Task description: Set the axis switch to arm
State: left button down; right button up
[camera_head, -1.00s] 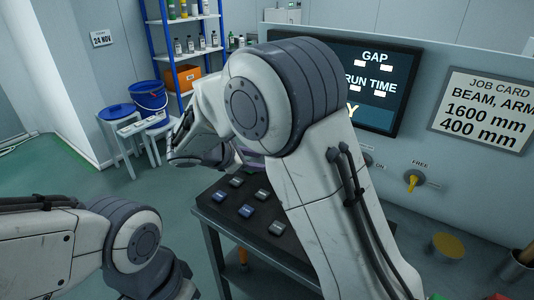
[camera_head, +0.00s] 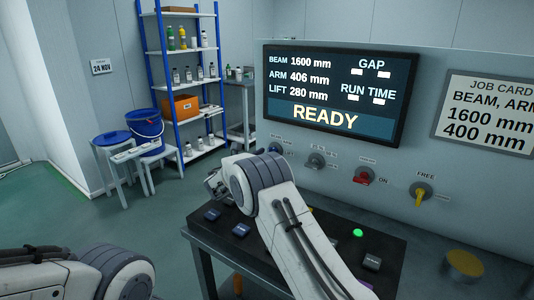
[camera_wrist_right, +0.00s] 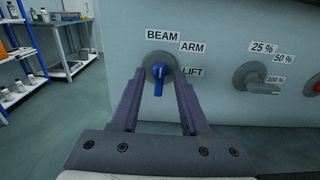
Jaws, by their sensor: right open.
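The axis switch (camera_wrist_right: 158,76) is a blue knob on a grey round base on the panel, with BEAM, ARM and LIFT labels around its upper and right sides. Its handle points straight down in the right wrist view, below the LIFT label. In the head view the switch (camera_head: 275,147) shows small behind my right arm. My right gripper (camera_wrist_right: 160,91) is open, its fingers reaching toward the panel on either side of the knob; I cannot tell whether they touch it. My left gripper is out of view.
The screen (camera_head: 335,92) reads READY, ARM 406 mm. A job card (camera_head: 490,110) reads 400 mm. A percent switch (camera_wrist_right: 258,77), a red switch (camera_head: 363,175) and a yellow switch (camera_head: 420,194) sit to the right. A dark console table (camera_head: 395,255) lies below.

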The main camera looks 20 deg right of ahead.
jog(key=shift+x, duration=0.9)
grip_shut()
jog(key=shift+m+b, duration=0.3)
jog(key=shift+b, duration=0.1)
